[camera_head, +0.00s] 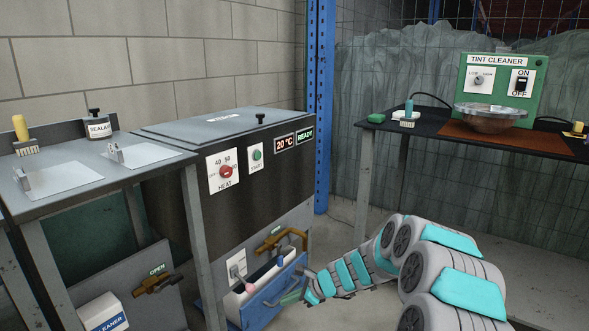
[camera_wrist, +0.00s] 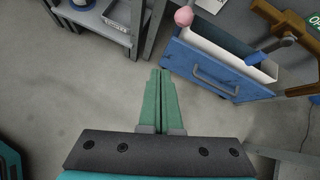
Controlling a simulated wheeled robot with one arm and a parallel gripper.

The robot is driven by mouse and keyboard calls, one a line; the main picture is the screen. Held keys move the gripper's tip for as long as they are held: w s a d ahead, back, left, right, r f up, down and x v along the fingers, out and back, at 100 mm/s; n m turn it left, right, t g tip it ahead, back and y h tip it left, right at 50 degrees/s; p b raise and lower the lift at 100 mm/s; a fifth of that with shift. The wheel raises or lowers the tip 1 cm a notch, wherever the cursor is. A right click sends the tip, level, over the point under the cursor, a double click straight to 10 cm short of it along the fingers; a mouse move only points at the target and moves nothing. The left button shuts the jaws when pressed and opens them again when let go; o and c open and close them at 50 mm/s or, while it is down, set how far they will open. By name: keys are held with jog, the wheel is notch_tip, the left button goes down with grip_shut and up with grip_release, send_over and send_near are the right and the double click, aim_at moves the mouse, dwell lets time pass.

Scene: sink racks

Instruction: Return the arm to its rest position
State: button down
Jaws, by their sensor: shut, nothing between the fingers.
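My gripper (camera_wrist: 160,98) is shut and empty in the wrist view, its two green fingers lying together over the grey floor. In the head view my gripper (camera_head: 292,297) is low, in front of the blue drawer (camera_head: 268,308) under the heating cabinet. My arm (camera_head: 350,272) reaches down and leftward from the lower right. The drawer also shows in the wrist view (camera_wrist: 190,65), above and right of the fingertips. From these views I cannot tell whether the fingers touch the drawer.
The heating cabinet (camera_head: 165,200) stands left of centre with a brown valve handle (camera_head: 280,238) below it. A dark table (camera_head: 425,136) carries a metal bowl (camera_head: 490,119). Floor between them is open.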

jog(key=s+a+r+n+g+h, duration=0.1)
jog(key=s+r+n+g, duration=0.1)
jog(key=s+r+n, duration=0.6)
jog(key=s+r+n+g, duration=0.25)
jog(key=s+r, duration=0.25)
jog(key=s, duration=0.7)
jog(key=s+d+n+h, duration=0.2)
jog(key=s+d, duration=0.4)
jog(key=s, duration=0.3)
jog(key=s+d+r+n+g+h, duration=0.1)
jog(key=s+d+n+h, duration=0.2)
jog(key=s+d, duration=0.3)
jog(key=s+d+r+n+h, duration=0.1)
jog(key=s+d+n, duration=0.4)
jog(key=s, duration=0.7)
jog(key=shift+s+d+r+h, duration=0.2)
jog(key=shift+s+d+h, duration=0.15)
jog(key=shift+h, duration=0.35)
jog(key=shift+g, duration=0.25)
